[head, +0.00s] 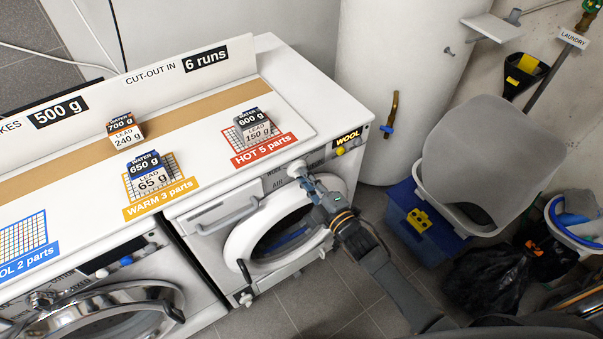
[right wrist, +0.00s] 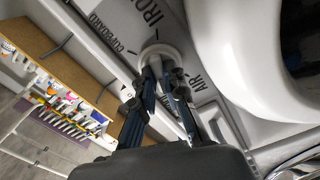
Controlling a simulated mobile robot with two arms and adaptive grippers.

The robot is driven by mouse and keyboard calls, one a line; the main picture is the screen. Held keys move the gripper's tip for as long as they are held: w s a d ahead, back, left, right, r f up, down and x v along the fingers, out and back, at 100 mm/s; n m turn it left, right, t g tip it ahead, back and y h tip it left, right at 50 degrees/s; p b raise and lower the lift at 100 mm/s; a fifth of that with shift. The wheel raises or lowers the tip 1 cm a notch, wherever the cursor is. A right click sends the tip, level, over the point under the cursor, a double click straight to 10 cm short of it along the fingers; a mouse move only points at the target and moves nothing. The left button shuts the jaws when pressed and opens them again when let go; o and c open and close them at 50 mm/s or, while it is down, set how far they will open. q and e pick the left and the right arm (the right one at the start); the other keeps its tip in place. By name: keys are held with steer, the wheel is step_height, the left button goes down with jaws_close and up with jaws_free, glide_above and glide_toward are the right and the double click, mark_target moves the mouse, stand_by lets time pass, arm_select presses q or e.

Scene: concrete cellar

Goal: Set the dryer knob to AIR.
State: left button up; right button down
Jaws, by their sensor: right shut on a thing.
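The dryer (head: 355,170) is the right-hand white machine, with a round white-rimmed door (head: 238,243). Its white round knob (head: 298,168) is on the upper front panel, next to the word AIR. In the right wrist view the knob (right wrist: 158,50) shows between the labels IRON, CUPBOARD and AIR. My right gripper (head: 308,184) reaches it from the front. In the right wrist view its fingers (right wrist: 160,70) are closed on the knob. The fingers hide part of the knob, and I cannot tell which label it points to. My left gripper is out of view.
Small labelled blocks (head: 147,170) stand on printed grids on the worktop, behind it a white sign board (head: 140,85). A second machine (head: 110,290) is at lower left.

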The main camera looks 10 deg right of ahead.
steer(key=n, duration=0.4)
steer(key=shift+r, duration=0.15)
steer(key=shift+n+b, duration=0.6)
steer(key=shift+n, duration=0.3)
steer(key=shift+n+b, duration=0.35)
steer(key=shift+n, duration=1.05)
steer(key=shift+n, duration=0.4)
steer(key=c, duration=1.2)
jaws_free()
steer(key=shift+w, duration=0.1)
